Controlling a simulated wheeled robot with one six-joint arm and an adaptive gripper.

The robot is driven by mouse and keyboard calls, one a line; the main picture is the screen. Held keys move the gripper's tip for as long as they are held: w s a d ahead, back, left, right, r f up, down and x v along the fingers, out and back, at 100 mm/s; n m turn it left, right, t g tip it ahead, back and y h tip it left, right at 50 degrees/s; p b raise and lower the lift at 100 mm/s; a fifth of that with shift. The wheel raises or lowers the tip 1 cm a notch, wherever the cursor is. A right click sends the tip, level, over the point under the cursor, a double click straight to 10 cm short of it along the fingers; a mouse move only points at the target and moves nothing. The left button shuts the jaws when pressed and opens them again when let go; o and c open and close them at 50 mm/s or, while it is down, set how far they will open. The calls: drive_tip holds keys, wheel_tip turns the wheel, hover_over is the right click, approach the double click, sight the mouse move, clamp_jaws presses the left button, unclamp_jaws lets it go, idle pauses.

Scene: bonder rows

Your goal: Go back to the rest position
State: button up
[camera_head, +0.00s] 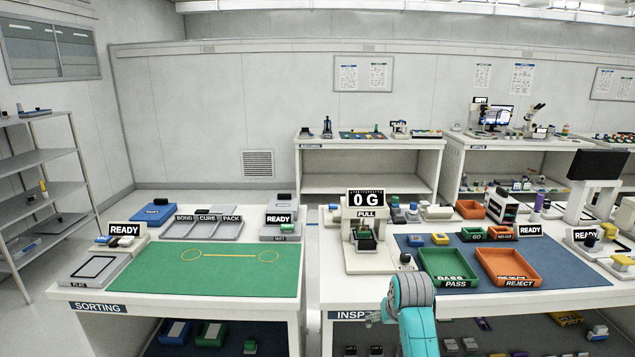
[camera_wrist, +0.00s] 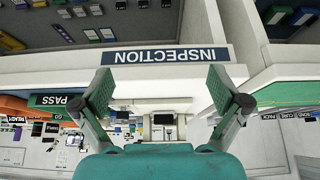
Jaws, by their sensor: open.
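My gripper (camera_wrist: 160,90) is open and empty in the wrist view, its two green-padded fingers spread wide with nothing between them. The wrist view is upside down and faces the front edge of the inspection table, with the INSPECTION label (camera_wrist: 166,56) beyond the fingertips. In the head view my teal arm (camera_head: 412,312) rises at the bottom, in front of the inspection table (camera_head: 480,305). The fingers are mostly hidden there; only a small grey part shows left of the arm, by the INSP label.
The inspection table holds a pull tester (camera_head: 366,235) reading 0 G, a green PASS tray (camera_head: 449,268) and an orange REJECT tray (camera_head: 508,268). The sorting table (camera_head: 180,308) with a green mat stands left, across a narrow gap. Shelves (camera_head: 40,190) stand far left.

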drive_tip(key=s+f+t, duration=0.3)
drive_tip(key=s+f, duration=1.6)
drive_tip(key=f, duration=0.1)
drive_tip(key=s+t, duration=0.2)
drive_tip(key=s, duration=1.7)
drive_tip(key=s+r+t, duration=0.2)
drive_tip(key=s+r, duration=0.7)
drive_tip(key=s, duration=0.2)
drive_tip(key=s+r+t, duration=0.2)
drive_tip(key=s+r, duration=0.7)
drive_tip(key=s, duration=0.3)
drive_tip(key=shift+s, duration=0.25)
